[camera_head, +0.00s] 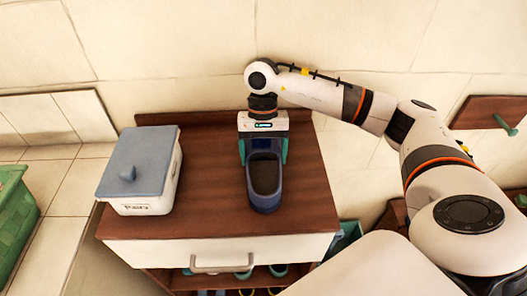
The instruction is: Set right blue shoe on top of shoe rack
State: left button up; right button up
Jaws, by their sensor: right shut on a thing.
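The blue shoe (264,194) is at the middle of the wooden top of the shoe rack (215,196), its toe toward the front edge. My right gripper (263,150) is above the rack top, with its two teal fingers on either side of the shoe's far end, shut on it. I cannot tell whether the sole touches the wood. The far end of the shoe is partly hidden by the gripper. My left gripper is not in view.
A white box with a grey-blue lid (140,160) stands on the rack top at left. A drawer handle (222,263) is on the front, with several shoes on the shelf below. A green basket (15,215) is at far left. The rack top right of the shoe is clear.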

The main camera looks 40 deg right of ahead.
jog(key=o, duration=0.7)
jog(key=shift+f, duration=0.15)
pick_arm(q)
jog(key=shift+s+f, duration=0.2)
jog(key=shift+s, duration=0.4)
pick_arm(e)
jog(key=o, duration=0.4)
jog(key=shift+r, duration=0.3)
jog(key=shift+w+r, duration=0.15)
jog(key=shift+r, duration=0.15)
jog(key=b+v, duration=0.1)
jog(key=v, duration=0.9)
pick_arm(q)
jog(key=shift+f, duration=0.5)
pick_arm(e)
jog(key=shift+w+d+r, duration=0.1)
jog(key=shift+r, duration=0.5)
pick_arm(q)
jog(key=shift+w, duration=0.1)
